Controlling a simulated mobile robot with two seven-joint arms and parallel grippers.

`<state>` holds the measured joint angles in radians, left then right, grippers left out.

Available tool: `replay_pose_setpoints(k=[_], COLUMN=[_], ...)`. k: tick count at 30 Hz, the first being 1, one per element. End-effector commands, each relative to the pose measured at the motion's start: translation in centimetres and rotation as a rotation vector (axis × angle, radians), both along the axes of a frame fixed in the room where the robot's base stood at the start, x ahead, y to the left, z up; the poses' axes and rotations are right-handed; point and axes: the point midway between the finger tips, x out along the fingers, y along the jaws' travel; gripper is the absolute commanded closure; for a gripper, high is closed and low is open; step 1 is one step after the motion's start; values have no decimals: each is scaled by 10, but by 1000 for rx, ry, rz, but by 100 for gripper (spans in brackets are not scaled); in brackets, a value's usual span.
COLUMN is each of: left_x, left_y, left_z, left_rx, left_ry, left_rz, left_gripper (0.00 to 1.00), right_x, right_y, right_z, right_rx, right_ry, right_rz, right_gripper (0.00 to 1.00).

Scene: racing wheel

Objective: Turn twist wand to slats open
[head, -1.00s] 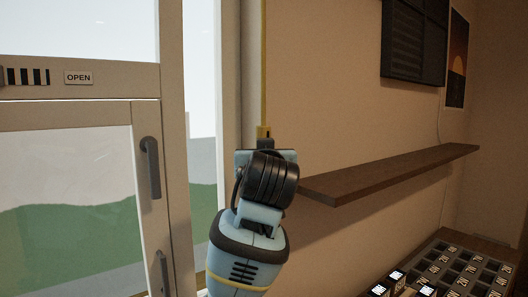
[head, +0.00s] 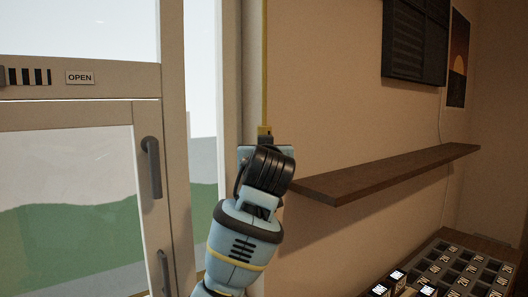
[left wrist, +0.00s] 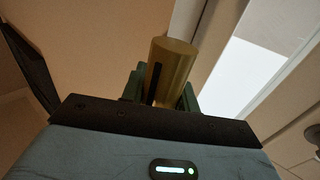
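The twist wand is a thin gold rod (head: 264,75) hanging by the window frame, with a wider brass end (head: 265,130) at its bottom. My left gripper (head: 266,142) is at that lower end, its arm coming up from below. In the left wrist view the brass cylinder (left wrist: 173,62) stands between the two green fingers (left wrist: 162,88), which look closed on its sides. A dark stripe runs along the cylinder. The slats are not clearly visible. My right gripper is not in view.
An OPEN label (head: 80,77) sits beside a black-and-white striped panel (head: 28,76) on the window frame. Window handles (head: 151,167) are left of my arm. A brown shelf (head: 385,175) projects from the wall on the right. A tray of dark cells (head: 460,268) is lower right.

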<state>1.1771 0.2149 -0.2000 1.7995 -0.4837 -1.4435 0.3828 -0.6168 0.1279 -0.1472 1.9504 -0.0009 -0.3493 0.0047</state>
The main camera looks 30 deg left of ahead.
Motion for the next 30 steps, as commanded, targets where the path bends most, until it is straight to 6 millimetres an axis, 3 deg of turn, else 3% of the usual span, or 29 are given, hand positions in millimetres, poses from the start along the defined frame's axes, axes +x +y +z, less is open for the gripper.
replay_pose_setpoints(k=[2,14,30], left_x=[0,0,-6], left_y=[0,0,4], left_z=[0,0,-1], left_rx=[0,0,2], left_ry=[0,1,5], left_rz=[0,76,535], left_gripper=[92,92,92], right_x=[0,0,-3], right_y=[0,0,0], right_z=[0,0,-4], right_rx=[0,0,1], right_ry=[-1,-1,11], right_rz=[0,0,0], right_gripper=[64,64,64])
